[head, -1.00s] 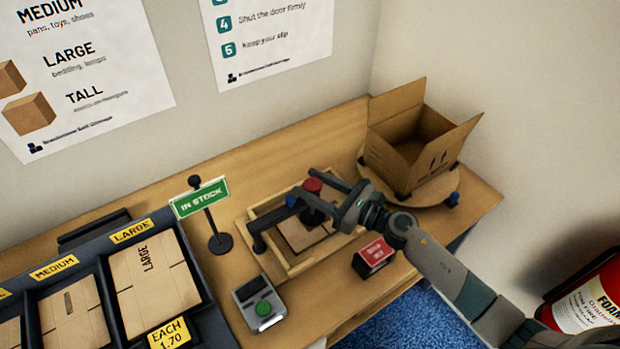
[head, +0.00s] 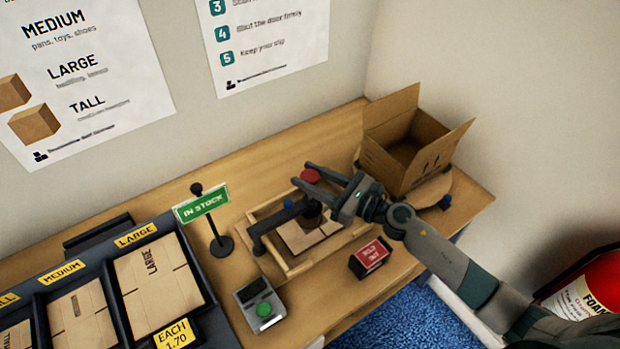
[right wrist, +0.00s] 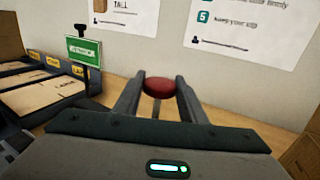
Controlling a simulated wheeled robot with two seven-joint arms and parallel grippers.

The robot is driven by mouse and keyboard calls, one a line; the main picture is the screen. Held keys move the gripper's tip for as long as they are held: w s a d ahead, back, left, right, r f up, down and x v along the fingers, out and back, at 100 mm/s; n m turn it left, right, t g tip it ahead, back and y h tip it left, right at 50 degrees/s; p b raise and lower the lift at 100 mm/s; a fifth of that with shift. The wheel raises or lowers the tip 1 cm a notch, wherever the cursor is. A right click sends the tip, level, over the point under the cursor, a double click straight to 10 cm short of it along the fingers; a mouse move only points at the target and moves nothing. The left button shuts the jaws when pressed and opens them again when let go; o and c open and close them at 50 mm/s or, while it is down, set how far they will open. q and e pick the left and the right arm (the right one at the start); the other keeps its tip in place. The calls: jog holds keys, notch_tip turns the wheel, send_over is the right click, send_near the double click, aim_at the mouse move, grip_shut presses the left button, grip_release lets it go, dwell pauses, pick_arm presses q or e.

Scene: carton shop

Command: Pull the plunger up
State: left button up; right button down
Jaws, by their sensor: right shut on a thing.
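The plunger's round red knob (head: 310,176) stands above the dark press arm (head: 270,228), over a wooden tray (head: 297,267) with a flat carton in it. My right gripper (head: 304,173) reaches in from the right and is shut on the plunger at the knob. In the right wrist view the red knob (right wrist: 159,88) sits between the two fingers (right wrist: 159,82). The fingers hide part of the plunger's shaft. My left gripper is not in view.
A green IN STOCK sign (head: 202,203) stands left of the tray. A device with a green button (head: 264,309) and a red sign block (head: 370,256) are in front. An open carton (head: 390,165) stands at the back right. Carton bins (head: 110,262) are at the left.

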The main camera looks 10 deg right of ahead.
jog(key=shift+w+r, duration=0.1)
jog(key=shift+r, duration=0.25)
jog(key=c, duration=1.4)
grip_release()
jog(key=shift+f, duration=0.15)
jog(key=shift+s+d+b, duration=0.3)
jog(key=shift+s+d, duration=0.1)
jog(key=shift+s, duration=0.05)
pick_arm(q)
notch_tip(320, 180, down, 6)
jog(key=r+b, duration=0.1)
jog(key=b, duration=0.4)
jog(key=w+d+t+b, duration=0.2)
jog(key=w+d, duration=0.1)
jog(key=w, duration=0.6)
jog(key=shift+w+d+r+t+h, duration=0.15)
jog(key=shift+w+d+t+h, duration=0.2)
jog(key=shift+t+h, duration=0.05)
pick_arm(e)
jog(key=v, duration=1.6)
jog(key=shift+s, duration=0.15)
jog(key=shift+d, duration=0.1)
